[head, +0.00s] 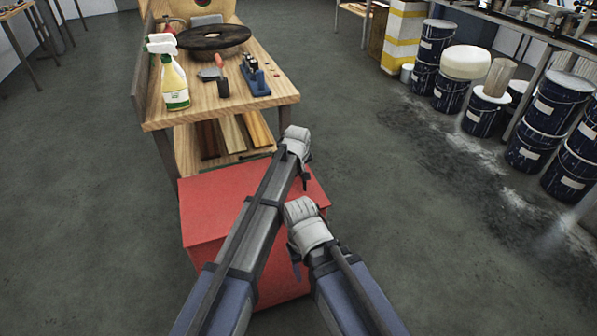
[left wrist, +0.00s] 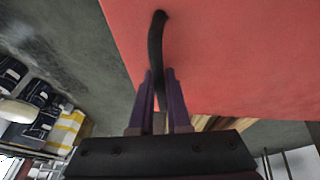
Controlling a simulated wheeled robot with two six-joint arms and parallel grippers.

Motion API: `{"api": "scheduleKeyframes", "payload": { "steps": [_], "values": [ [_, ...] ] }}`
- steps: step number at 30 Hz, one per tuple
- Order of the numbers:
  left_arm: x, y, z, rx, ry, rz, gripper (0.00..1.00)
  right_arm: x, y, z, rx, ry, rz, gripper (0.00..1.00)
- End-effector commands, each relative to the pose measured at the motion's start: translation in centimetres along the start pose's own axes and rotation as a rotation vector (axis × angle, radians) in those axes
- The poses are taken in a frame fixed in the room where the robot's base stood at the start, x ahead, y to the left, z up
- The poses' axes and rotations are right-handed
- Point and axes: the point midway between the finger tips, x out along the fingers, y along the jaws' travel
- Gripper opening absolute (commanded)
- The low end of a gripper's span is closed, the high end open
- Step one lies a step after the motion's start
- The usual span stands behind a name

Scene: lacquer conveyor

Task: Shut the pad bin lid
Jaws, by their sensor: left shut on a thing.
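The red pad bin (head: 205,215) stands on the floor in front of the wooden bench, partly hidden behind my arms. Its red surface (left wrist: 235,60) fills much of the left wrist view, with a black curved handle (left wrist: 157,40) on it. My left gripper (head: 304,178) is over the bin's far right part. In the left wrist view its two purple fingers (left wrist: 160,82) are shut on the black handle. The red top looks roughly flat in the head view; whether a gap shows under the lid is hidden. My right gripper (head: 297,262) is over the bin's right side, its fingertips hard to make out.
The wooden bench (head: 190,115) behind the bin holds a spray bottle (head: 175,85), a dark round disc (head: 214,38) and small tools. Dark blue drums (head: 560,100) line the right side. Floor is clear left and right of the bin.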

Motion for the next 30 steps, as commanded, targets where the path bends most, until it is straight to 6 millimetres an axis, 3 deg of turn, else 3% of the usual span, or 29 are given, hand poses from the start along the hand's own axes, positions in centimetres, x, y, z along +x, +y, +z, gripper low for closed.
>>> {"api": "scheduleKeyframes", "payload": {
  "steps": [1, 6, 23, 24, 30],
  "values": [
    [0.9, -0.6, 0.3, -0.002, 0.0, -0.006, 0.0, 1.0, -0.1, -0.1, 0.0, 0.0, 0.0, 0.6],
    [1.7, -0.7, 0.6, -0.002, 0.0, -0.006, 0.0, 1.9, -0.2, -0.1, 0.0, 0.0, 0.0, 0.6],
    [2.1, -0.7, 0.9, -0.004, -0.004, -0.004, 0.0, 2.4, -0.2, -0.1, 0.0, 0.0, 0.0, 0.6],
    [2.2, -0.7, 1.0, -0.004, -0.005, -0.004, 0.18, 2.4, -0.2, -0.1, 0.0, 0.0, 0.0, 0.6],
    [2.1, -0.7, 1.0, -0.005, -0.005, -0.003, 0.41, 2.4, -0.2, -0.1, 0.0, 0.0, 0.0, 0.6]
  ]
}}
